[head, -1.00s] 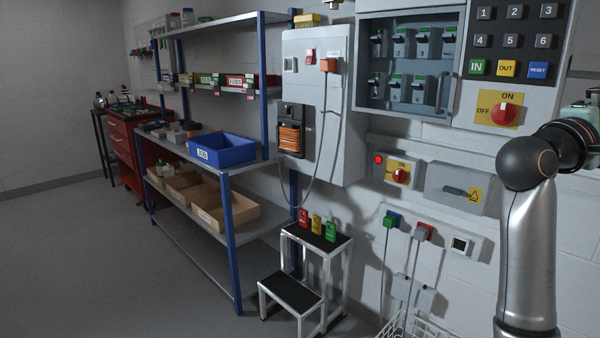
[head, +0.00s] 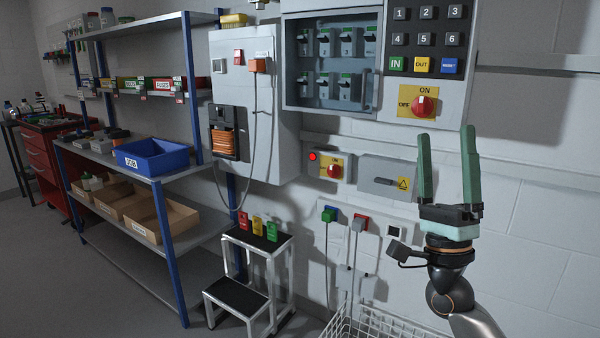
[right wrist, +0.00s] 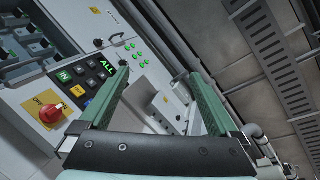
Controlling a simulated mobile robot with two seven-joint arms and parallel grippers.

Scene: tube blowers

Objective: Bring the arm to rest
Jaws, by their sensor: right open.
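My right gripper (head: 446,170) points up in the head view, its two green fingers apart with nothing between them. It appears in front of the white wall, to the right of the grey switch box with a yellow warning label (head: 385,180). In the right wrist view the same open fingers (right wrist: 150,95) frame the keypad panel and the upper wall, and nothing is held. My right arm comes in from the bottom right. My left gripper is not in any view.
A keypad panel (head: 423,65) with a red rotary switch (head: 423,106) is on the wall. A breaker cabinet (head: 333,60) is left of it. A step stool (head: 254,275), a white wire basket (head: 372,322) and a blue-post shelf (head: 160,180) stand below and left.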

